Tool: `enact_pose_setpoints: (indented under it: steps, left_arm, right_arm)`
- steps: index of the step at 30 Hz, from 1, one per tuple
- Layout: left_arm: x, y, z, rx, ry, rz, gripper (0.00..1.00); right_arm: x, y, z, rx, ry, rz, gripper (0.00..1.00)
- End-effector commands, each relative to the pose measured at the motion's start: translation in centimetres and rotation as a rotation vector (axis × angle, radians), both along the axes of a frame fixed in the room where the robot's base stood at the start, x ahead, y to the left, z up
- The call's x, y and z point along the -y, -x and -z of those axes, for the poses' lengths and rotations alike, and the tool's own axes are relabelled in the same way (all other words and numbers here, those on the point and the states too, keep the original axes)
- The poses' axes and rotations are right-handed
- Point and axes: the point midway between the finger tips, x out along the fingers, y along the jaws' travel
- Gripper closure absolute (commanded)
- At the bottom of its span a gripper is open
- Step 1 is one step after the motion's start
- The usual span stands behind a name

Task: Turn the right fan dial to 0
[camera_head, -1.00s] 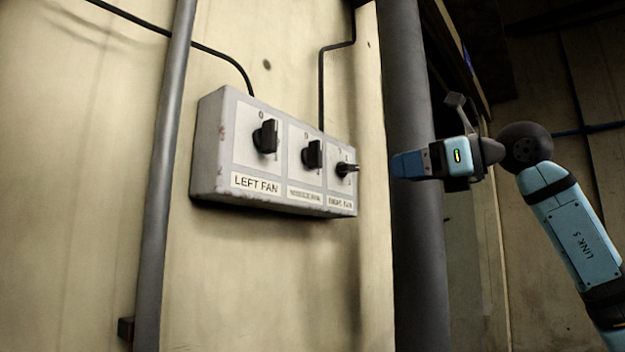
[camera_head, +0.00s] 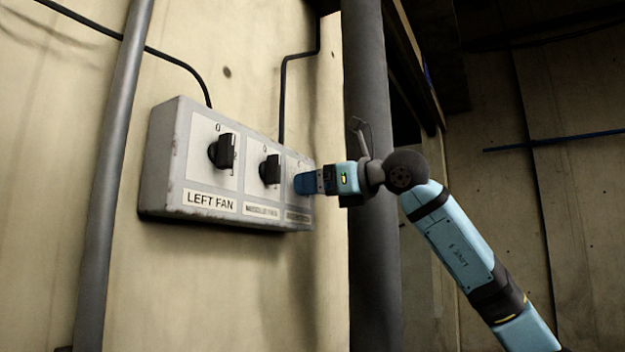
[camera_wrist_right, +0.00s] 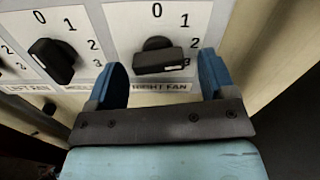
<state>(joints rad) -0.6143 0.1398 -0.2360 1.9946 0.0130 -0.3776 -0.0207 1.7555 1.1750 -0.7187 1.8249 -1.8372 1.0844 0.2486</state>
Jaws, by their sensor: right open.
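The right fan dial (camera_wrist_right: 158,60) is a black knob on a white plate in the right wrist view. Its bar lies nearly level, with its white mark at the right end near the 3. The 0 (camera_wrist_right: 157,10) is printed above it. My right gripper (camera_head: 302,183) is open at the control box (camera_head: 168,165), and its blue fingers hide the right dial in the head view. In the right wrist view its fingers stand either side of the dial, with a gap on each side. My left gripper is not in view.
The middle fan dial (camera_head: 270,170) and left fan dial (camera_head: 222,152) sit to the left on the same box. A thick dark pipe (camera_head: 368,260) stands just right of the box, close to my right wrist. A thinner pipe (camera_head: 115,170) runs left of it.

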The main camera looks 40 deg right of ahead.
Motion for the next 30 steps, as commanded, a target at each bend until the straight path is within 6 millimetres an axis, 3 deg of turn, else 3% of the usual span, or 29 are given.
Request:
enact_pose_setpoints:
  steps: [12, 19, 30]
  left_arm:
    - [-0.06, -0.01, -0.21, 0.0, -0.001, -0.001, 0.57]
    - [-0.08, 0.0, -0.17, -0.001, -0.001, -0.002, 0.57]
    - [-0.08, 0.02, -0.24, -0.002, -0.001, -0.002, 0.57]
  right_arm:
    - [-0.26, -0.93, 0.03, 0.001, 0.001, 0.001, 0.23]
    - [-0.26, -0.91, 0.02, 0.001, 0.001, 0.001, 0.73]
    - [-0.23, -0.94, -0.01, 0.014, 0.048, 0.001, 0.73]
